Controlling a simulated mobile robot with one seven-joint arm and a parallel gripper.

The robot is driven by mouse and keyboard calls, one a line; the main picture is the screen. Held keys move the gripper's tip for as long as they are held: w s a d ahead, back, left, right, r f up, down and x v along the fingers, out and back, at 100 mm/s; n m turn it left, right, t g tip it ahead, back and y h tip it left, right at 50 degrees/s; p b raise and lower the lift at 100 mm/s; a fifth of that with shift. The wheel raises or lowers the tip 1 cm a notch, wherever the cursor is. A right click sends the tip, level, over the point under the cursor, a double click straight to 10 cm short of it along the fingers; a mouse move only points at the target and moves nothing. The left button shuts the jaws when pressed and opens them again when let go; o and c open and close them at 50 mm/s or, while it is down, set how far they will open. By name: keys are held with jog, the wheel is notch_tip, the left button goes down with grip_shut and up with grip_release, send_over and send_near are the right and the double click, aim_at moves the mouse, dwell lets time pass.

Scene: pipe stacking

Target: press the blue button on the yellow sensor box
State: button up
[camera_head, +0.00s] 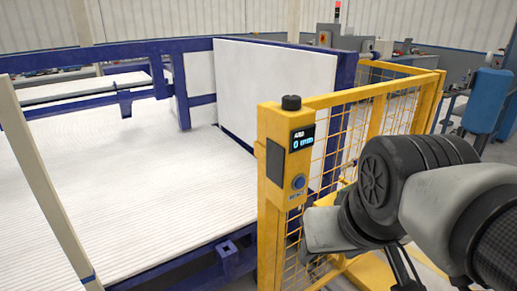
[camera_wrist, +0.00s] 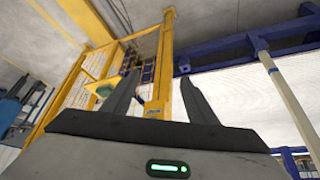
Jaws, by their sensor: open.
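The yellow sensor box (camera_head: 290,150) is on a yellow post at the corner of a mesh fence, centre right in the head view. It has a small lit display and a round blue button (camera_head: 299,181) below it, in plain view and not covered. My gripper (camera_wrist: 160,77) is open and empty in the wrist view, with its two dark fingers apart. A yellow post (camera_wrist: 164,60) shows between and beyond the fingers; the blue button cannot be made out there. In the head view my arm is right of the box, low, and the fingertips cannot be seen.
The yellow mesh fence (camera_head: 380,112) runs back to the right behind my arm. A blue frame (camera_head: 232,256) around a white ribbed bed (camera_head: 130,190) lies left of the post. A pale upright post (camera_head: 45,185) stands at the far left.

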grip_shut()
dwell(1.5)
